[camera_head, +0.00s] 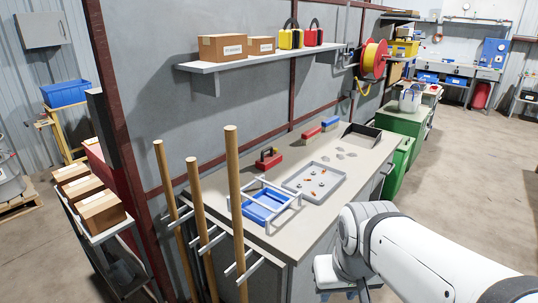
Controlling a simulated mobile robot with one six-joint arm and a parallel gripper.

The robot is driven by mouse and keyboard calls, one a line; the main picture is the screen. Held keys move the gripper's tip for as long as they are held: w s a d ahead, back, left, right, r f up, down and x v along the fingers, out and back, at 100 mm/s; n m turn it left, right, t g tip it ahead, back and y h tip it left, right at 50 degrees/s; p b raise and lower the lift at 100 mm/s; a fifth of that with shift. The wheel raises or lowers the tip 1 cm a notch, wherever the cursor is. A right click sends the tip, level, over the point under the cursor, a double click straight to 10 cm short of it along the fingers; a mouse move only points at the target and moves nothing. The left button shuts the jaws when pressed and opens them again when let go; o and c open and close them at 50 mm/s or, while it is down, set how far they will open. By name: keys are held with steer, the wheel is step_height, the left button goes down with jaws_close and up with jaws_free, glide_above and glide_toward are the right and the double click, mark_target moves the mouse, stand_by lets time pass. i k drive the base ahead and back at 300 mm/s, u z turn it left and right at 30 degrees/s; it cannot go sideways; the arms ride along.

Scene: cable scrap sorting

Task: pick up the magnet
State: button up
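A red block with a dark handle on top (269,158), which looks like the magnet, sits upright on the grey workbench (330,208) near the wall. It stands behind the blue tray and left of the grey tray. Nothing touches it. My white arm comes in from the lower right, at the bench's near side and well away from the red block.
A blue tray in a white frame (265,205) and a grey tray (334,192) with small scraps are on the bench. Red (311,134) and blue (330,123) blocks and a black dustpan-like holder (361,134) lie farther back. Wooden poles (236,200) rise at the bench's left end.

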mark_target(266, 163)
steer(key=z, duration=1.75)
steer(key=i, duration=2.6)
steer(key=u, duration=3.3)
steer(key=i, duration=0.8)
steer(key=z, duration=0.05)
